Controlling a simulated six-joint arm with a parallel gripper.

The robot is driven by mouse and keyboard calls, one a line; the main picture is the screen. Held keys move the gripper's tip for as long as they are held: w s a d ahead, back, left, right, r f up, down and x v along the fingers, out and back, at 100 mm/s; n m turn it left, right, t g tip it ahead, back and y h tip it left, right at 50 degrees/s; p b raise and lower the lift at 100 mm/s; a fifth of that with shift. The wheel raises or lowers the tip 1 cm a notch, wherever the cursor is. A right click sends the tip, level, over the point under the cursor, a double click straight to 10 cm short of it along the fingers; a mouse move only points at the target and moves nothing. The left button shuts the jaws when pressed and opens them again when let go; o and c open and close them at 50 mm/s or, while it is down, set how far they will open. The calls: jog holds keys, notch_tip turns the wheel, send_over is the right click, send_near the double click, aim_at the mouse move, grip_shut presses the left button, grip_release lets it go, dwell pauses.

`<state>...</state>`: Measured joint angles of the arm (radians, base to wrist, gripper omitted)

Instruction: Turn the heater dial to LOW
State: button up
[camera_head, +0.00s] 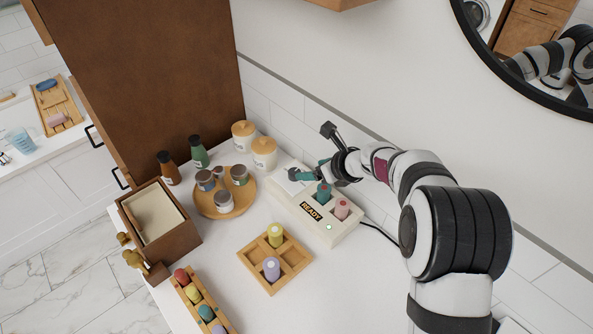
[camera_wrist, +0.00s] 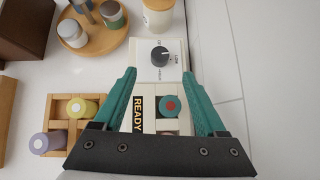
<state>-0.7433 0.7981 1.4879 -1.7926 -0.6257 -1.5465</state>
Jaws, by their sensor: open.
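The white heater (camera_head: 285,201) stands against the back wall, with a READY display (camera_head: 311,211) and a lit green light. Its round black dial (camera_wrist: 160,54) sits on the flat panel at one end, with small printed labels around it. LOW is readable at the dial's right in the wrist view. The dial's pale pointer mark seems to point right, toward LOW, but is too small to be sure. My gripper (camera_wrist: 158,72) is open and empty, teal fingers spread over the heater. The dial lies just beyond the fingertips, centred between them and apart from both.
A round wooden tray (camera_head: 207,210) with jars stands left; white canisters (camera_head: 264,153) stand behind. A wooden divided tray (camera_head: 256,270) lies in front.

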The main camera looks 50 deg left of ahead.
aim_at(294, 171)
jog(key=x, duration=1)
grip_shut()
